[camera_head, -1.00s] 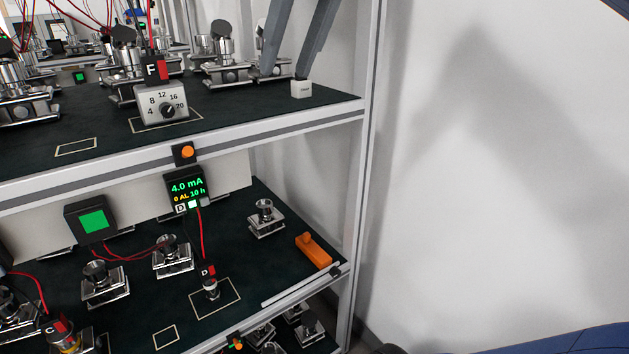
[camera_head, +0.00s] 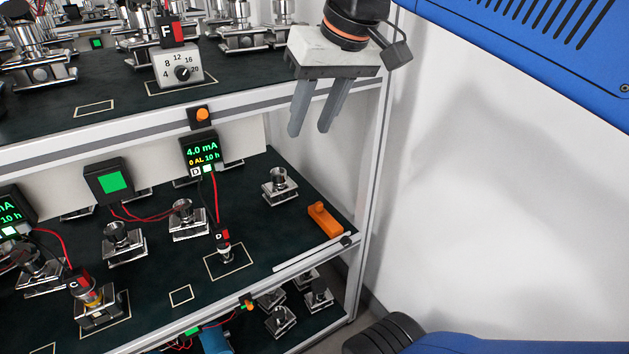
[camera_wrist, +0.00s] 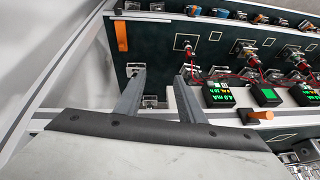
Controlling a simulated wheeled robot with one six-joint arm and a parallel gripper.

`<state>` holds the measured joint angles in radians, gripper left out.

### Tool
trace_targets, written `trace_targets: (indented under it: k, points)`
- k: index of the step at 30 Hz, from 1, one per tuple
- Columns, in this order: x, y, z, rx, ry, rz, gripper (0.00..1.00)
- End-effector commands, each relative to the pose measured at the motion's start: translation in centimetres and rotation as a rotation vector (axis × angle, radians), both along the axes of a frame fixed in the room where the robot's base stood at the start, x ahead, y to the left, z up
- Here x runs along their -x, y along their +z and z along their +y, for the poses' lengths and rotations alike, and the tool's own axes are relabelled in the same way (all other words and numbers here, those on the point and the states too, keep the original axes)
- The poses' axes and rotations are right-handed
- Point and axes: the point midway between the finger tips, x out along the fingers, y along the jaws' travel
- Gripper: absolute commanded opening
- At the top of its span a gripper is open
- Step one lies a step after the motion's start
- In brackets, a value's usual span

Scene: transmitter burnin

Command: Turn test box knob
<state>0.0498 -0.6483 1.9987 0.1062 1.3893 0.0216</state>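The test box (camera_head: 168,78) is a light grey block with a black knob (camera_head: 184,73) and a dial marked 4, 8, 12, 16, 20. It stands on the upper shelf, with a red-and-black tag marked F above it. The knob's exact setting is too small to read. My gripper (camera_head: 309,133) is to the right of the box, with its fingers pointing down across the upper shelf's front edge. Its two fingers are apart with nothing between them. They also show apart in the wrist view (camera_wrist: 160,76), above the lower shelf. I cannot make out the test box in the wrist view.
An orange button (camera_head: 202,115) sits on the upper shelf's front rail. A 4.0 mA display (camera_head: 203,153), an orange handle-like piece (camera_head: 324,220) and several metal fixtures are on the lower shelf. A rack post (camera_head: 377,150) stands at the right, with a white wall beyond.

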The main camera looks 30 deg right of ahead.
Motion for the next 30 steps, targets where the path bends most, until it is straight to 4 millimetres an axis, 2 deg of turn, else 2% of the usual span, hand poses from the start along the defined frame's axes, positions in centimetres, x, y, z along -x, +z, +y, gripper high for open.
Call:
trace_targets:
  k: [3, 18, 24, 30]
  points:
    - [0.0, -2.1, -0.1, 0.009, 0.001, 0.002, 0.36]
    - [0.6, -9.9, -0.6, 0.046, 0.010, -0.002, 0.36]
    - [0.8, -11.9, -0.7, 0.055, 0.013, -0.004, 0.36]
    - [0.9, -12.7, -0.8, 0.059, 0.015, -0.004, 0.36]
